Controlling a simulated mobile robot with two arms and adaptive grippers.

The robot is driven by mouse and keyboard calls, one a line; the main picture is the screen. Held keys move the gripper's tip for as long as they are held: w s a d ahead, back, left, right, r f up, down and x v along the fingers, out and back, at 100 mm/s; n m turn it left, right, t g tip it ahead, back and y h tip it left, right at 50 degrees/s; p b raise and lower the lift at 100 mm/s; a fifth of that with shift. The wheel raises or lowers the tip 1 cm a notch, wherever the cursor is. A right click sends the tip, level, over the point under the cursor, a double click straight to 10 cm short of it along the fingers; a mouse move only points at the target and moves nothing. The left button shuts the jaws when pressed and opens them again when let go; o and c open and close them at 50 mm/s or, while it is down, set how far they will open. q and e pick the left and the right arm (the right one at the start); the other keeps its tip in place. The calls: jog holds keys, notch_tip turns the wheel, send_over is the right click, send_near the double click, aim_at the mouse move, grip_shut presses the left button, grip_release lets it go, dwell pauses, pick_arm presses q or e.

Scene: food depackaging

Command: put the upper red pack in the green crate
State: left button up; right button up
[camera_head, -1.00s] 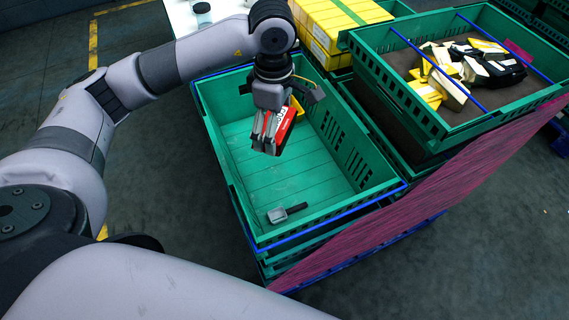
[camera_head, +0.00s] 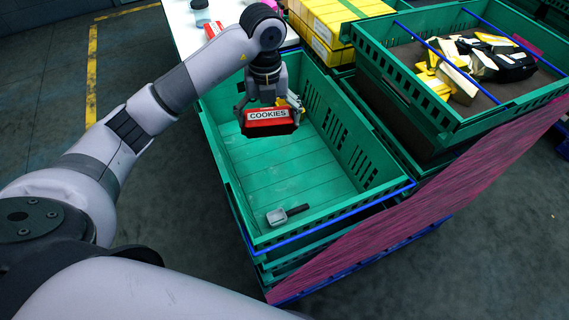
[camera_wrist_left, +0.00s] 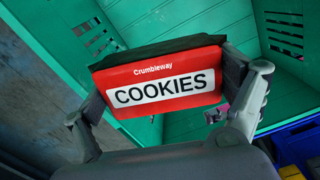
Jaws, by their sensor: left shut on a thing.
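The red pack (camera_head: 268,116), labelled COOKIES, is held by my left gripper (camera_head: 268,108) over the far part of the green crate (camera_head: 360,208). In the left wrist view the red cookies pack (camera_wrist_left: 160,82) sits between the two fingers of my left gripper (camera_wrist_left: 160,100), which are shut on its sides. The pack hangs above the crate floor, apart from it. Another red pack (camera_head: 213,30) lies on the white table at the back, partly hidden by the arm. My right gripper is not in view.
A grey scoop-like tool (camera_head: 287,214) lies on the near floor of the green crate. Yellow boxes (camera_head: 335,25) stand behind it. A second green crate (camera_head: 440,120) at right holds yellow and black packs. The white table (camera_head: 180,22) is at the back left.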

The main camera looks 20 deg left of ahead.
pick_arm(q)
jog(key=n, duration=0.1)
jog(key=f+n, duration=0.1)
jog(key=n, duration=0.1)
jog(key=shift+w+a+f, duration=0.15)
jog(key=shift+a, duration=0.2)
jog(key=shift+f, duration=0.3)
send_over(270, 175)
notch_tip(270, 175, down, 15)
jog(key=shift+d+r+p, duration=0.1)
jog(key=shift+r+p, duration=0.05)
jog(key=shift+p, duration=0.25)
jog(key=shift+f, duration=2.4)
jog(key=o, duration=0.8)
jog(key=shift+f, duration=0.15)
jog(key=shift+o, duration=1.2)
